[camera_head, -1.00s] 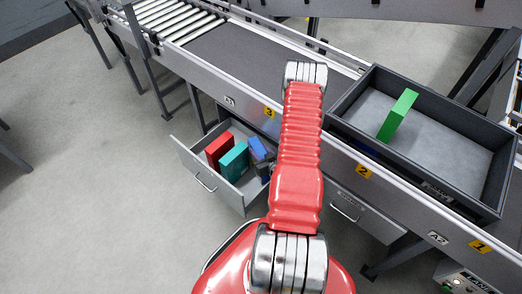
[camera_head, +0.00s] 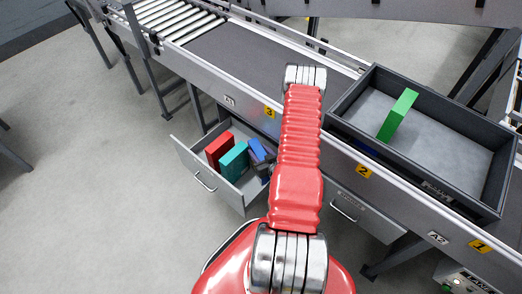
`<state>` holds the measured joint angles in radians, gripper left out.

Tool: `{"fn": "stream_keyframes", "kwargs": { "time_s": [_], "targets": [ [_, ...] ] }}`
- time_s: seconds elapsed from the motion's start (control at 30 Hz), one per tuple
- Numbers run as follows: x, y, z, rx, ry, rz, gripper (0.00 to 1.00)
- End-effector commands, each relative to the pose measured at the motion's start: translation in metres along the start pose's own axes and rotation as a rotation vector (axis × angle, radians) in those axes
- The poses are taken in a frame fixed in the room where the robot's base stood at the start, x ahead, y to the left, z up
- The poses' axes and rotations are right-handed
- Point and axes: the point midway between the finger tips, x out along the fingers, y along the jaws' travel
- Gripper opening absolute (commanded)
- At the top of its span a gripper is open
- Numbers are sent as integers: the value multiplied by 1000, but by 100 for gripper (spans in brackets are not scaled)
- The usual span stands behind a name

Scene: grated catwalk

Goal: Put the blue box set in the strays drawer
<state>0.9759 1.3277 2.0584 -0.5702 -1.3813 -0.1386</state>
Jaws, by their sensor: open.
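The open drawer (camera_head: 195,178) below the conveyor's near side holds a red box (camera_head: 219,149), a teal box (camera_head: 234,160) and a blue box (camera_head: 257,149). The blue box leans at the drawer's right side, partly hidden. A small dark part of my gripper (camera_head: 263,168) shows beside it; my red arm hides most of the gripper. The gripper is open; whether its fingers touch the blue box I cannot tell. The drawer's label is not readable.
A grey tray (camera_head: 462,200) on the conveyor holds an upright green box (camera_head: 397,115). A closed drawer (camera_head: 366,216) sits below it. A small blue patch (camera_head: 366,147) shows at the tray's near side. The floor on the left is clear.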

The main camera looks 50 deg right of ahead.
Motion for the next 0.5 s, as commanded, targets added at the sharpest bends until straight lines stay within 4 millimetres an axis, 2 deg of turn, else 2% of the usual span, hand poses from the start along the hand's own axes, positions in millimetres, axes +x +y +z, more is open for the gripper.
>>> {"fn": "stream_keyframes", "kwargs": {
  "time_s": [0.17, 0.5],
  "targets": [
    [-16, 1, 0, 2, -2, 1, 43],
    [-72, 1, 0, 3, -1, 4, 43]
  ]
}}
